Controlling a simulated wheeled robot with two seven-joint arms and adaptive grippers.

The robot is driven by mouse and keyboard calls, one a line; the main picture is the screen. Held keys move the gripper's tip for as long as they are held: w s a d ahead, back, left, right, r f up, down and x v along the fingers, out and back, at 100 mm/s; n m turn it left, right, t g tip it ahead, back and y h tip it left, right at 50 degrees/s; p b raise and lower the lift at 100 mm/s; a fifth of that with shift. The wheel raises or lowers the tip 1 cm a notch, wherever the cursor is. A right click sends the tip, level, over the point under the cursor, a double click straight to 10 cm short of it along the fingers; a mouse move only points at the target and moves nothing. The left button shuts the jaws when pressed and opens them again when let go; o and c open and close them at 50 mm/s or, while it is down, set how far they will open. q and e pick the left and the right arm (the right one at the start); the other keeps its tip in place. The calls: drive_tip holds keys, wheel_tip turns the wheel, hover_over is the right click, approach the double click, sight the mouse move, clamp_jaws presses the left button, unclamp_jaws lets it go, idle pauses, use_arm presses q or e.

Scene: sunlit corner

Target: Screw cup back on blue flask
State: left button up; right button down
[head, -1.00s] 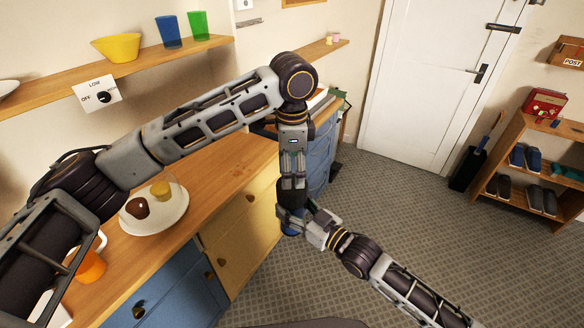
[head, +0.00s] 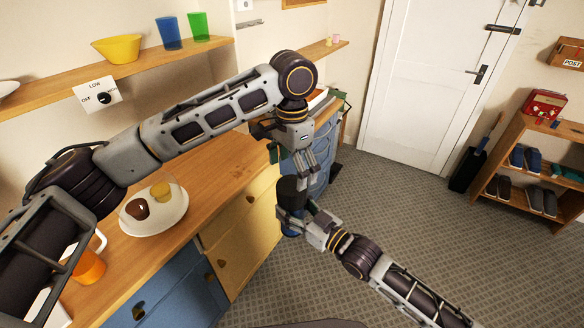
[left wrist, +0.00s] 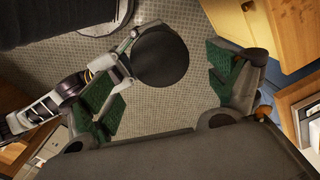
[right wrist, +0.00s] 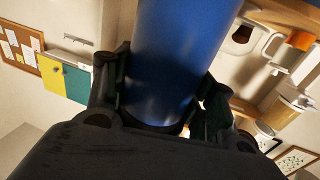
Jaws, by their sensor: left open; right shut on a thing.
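My right gripper (head: 300,219) is shut on the blue flask (head: 292,234), which it holds upright in front of the drawers. In the right wrist view the flask's blue body (right wrist: 180,50) fills the space between the fingers. The black cup (head: 291,190) sits on top of the flask; its round top (left wrist: 161,56) shows in the left wrist view. I cannot tell how tightly it is seated. My left gripper (head: 308,170) is open and empty just above the cup. In the left wrist view its green-padded fingers stand wide apart on either side of the cup.
The wooden counter (head: 225,160) with blue and cream drawers is left of the flask. On it are a white plate (head: 158,222) with two items and an orange mug (head: 90,266). A shoe rack (head: 535,170) stands at the right. The carpet between is clear.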

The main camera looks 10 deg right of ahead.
sight(292, 185)
use_arm(q)
drive_tip(key=shift+f, duration=0.1)
idle(0.3)
drive_tip(key=shift+f, duration=3.9)
drive_tip(key=c, duration=1.1)
drive_tip(key=o, duration=1.2)
drive_tip(key=shift+o, duration=0.2)
drive_tip(key=shift+r, duration=6)
drive_tip(key=shift+f, duration=0.1)
